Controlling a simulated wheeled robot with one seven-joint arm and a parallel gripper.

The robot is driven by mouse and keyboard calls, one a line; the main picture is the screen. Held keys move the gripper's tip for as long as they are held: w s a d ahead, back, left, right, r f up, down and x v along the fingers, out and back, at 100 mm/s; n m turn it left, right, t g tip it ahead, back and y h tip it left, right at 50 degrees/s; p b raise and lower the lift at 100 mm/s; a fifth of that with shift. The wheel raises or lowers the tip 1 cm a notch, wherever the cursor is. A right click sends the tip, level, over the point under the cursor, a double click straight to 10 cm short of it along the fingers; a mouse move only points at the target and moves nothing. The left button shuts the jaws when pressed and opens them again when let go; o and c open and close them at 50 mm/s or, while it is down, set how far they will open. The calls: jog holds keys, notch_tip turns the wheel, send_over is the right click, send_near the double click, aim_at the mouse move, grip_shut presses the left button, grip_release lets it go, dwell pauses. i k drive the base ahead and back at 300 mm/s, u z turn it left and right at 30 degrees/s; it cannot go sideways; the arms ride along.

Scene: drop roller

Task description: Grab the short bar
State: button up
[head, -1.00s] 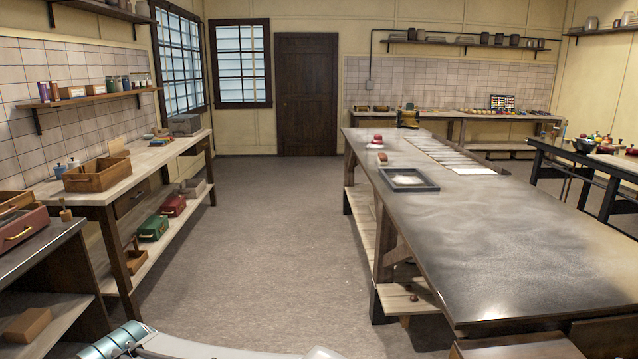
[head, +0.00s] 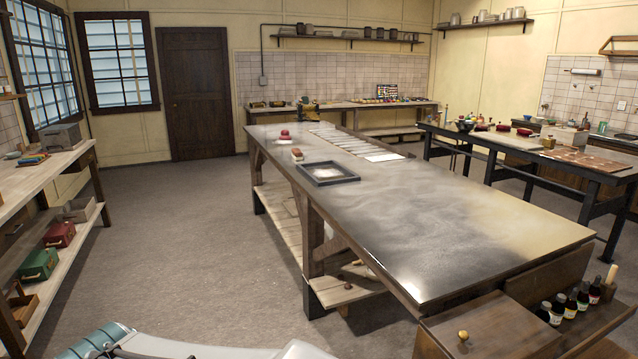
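I cannot pick out a short bar for certain. On the long dark-topped table (head: 440,220) in the middle, a small brown block (head: 297,154) lies near the left edge, and a red rounded object (head: 285,135) sits behind it. A row of pale flat strips (head: 345,139) lies along the far part of the table; their lengths are hard to judge at this distance. A dark-rimmed tray (head: 329,182) with white powder is in front of them. My gripper is not in view; only a white and teal part of my arm shows at the bottom left.
Bottles (head: 570,302) stand on a low wooden unit (head: 490,335) at the front right. A black-framed bench (head: 520,146) with tools is at the right, a wooden shelf bench (head: 45,190) at the left. Grey floor (head: 190,240) is clear between the left bench and the table.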

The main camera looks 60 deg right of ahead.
aim_at(348, 179)
jog(key=z, duration=2)
jog(key=i, duration=2.1)
jog(key=u, duration=0.65)
jog(key=i, duration=1.45)
jog(key=z, duration=1.55)
